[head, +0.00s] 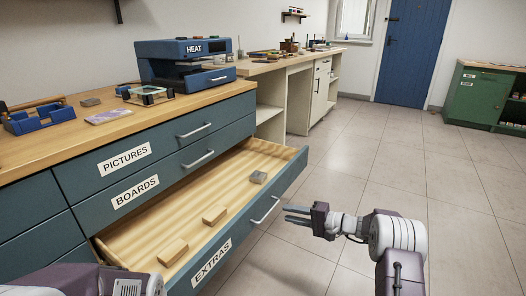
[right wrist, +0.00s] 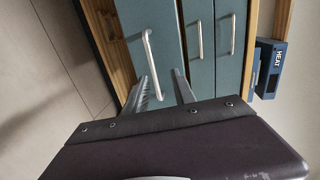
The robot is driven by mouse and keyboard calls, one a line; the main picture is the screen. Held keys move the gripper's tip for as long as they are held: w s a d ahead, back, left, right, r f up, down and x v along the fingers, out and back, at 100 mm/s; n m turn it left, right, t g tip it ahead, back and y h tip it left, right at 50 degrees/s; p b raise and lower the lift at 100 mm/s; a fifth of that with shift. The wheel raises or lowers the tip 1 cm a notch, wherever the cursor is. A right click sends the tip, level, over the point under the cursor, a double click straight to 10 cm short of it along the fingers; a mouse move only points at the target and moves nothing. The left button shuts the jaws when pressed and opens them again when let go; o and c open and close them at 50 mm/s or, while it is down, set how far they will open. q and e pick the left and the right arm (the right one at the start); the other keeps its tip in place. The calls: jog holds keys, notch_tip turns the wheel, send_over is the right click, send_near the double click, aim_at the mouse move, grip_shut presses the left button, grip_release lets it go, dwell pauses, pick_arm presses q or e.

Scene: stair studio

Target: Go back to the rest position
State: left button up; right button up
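My right gripper (head: 287,214) is beside the front of the open EXTRAS drawer (head: 213,262), just right of its metal handle (head: 265,209). Its two fingers stand apart with nothing between them. In the right wrist view the fingers (right wrist: 162,88) point toward the drawer fronts, and a bar handle (right wrist: 151,62) shows beyond their tips, apart from them as far as I can tell. Parts of my left arm show at the bottom left of the head view; its gripper is not visible.
The drawer holds two wooden blocks (head: 214,215) and a grey block (head: 259,177). PICTURES and BOARDS drawers (head: 124,158) above are shut. The worktop carries a blue HEAT press (head: 184,62) and a blue tray (head: 40,118). The tiled floor (head: 400,165) to the right is clear.

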jog(key=s+a+r+n+g+y+p, duration=0.1)
jog(key=s+a+r+n+g+p, duration=0.15)
jog(key=a+r, duration=0.65)
jog(key=s+a+r+n+g+h+p, duration=0.1)
jog(key=s+a+r+n+g+p, duration=0.2)
jog(key=s, duration=0.4)
jog(key=s+d+f+n+g+h, duration=0.1)
jog(key=s+d+f+g+h, duration=0.2)
jog(key=s, duration=0.6)
jog(key=s+d+f+n+h, duration=0.1)
jog(key=s+f+h, duration=0.25)
jog(key=s, duration=0.55)
jog(key=s+d+f+h+p, duration=0.1)
jog(key=s+d+f+h, duration=0.5)
jog(key=d, duration=0.3)
notch_tip(320, 180, up, 39)
jog(key=d+m+p, duration=0.1)
jog(key=p, duration=3.7)
jog(key=shift+w+d+t, duration=0.15)
jog(key=shift+w+t, duration=0.1)
jog(key=shift+t, duration=0.1)
